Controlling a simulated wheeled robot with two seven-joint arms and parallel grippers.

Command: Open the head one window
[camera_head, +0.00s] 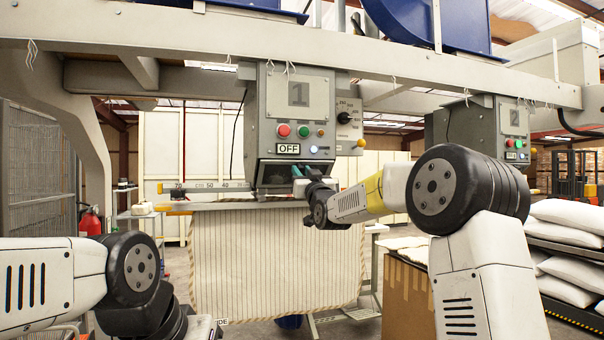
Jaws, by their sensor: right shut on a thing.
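Head one (299,95) is a grey machine box marked 1, hanging from the beam, with red, green and blue buttons, a dial and an OFF label. Its window (272,172) is at the lower front, a dark opening framed in grey. My right arm reaches in from the right. My right gripper (301,178) is at the window's lower right edge and is shut on it; the arm's wrist partly hides the fingers and the grasped part. My left arm shows at the lower left, but its gripper is out of view.
Striped pillow fabric (275,262) hangs below head one, under a scale bar (205,188). Head two (480,130) is on the right. A cardboard box (406,298) and a rack of white pillows (572,245) stand at the right. A red fire extinguisher (90,222) is at the left.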

